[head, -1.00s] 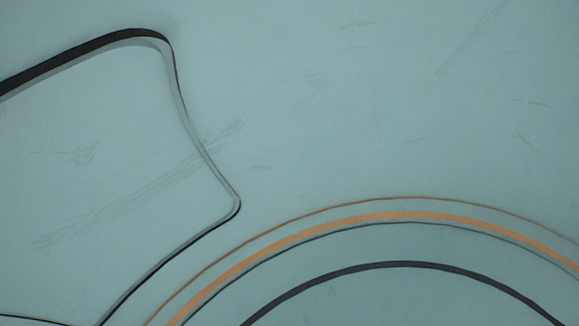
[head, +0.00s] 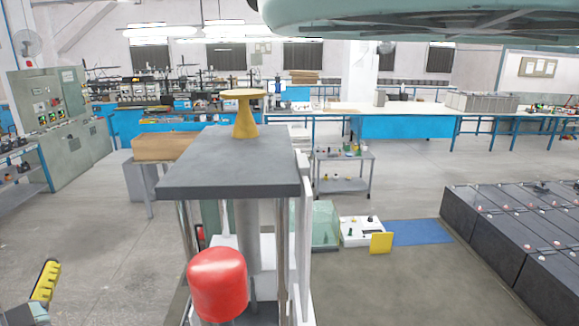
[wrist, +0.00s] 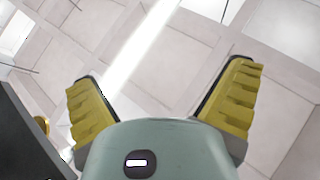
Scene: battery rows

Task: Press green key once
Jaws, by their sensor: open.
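I cannot make out a green key for certain. A white device (head: 362,231) on the floor right of centre has a small dark green part on its face. A grey-green control cabinet (head: 62,115) at the left has small green and red spots, too small to tell apart. My gripper (wrist: 162,76) is open and empty in the wrist view, its two yellow ridged fingers spread wide against pale tiled panels and a bright strip. One yellow finger shows at the lower left of the head view, far from both panels.
A press-like stand with a dark top plate (head: 230,165), a yellow cone (head: 243,115) and a red cylinder (head: 217,283) stands close in front. Dark battery blocks (head: 530,225) fill the right. A small cart (head: 343,170) stands behind. Grey floor is open at the left.

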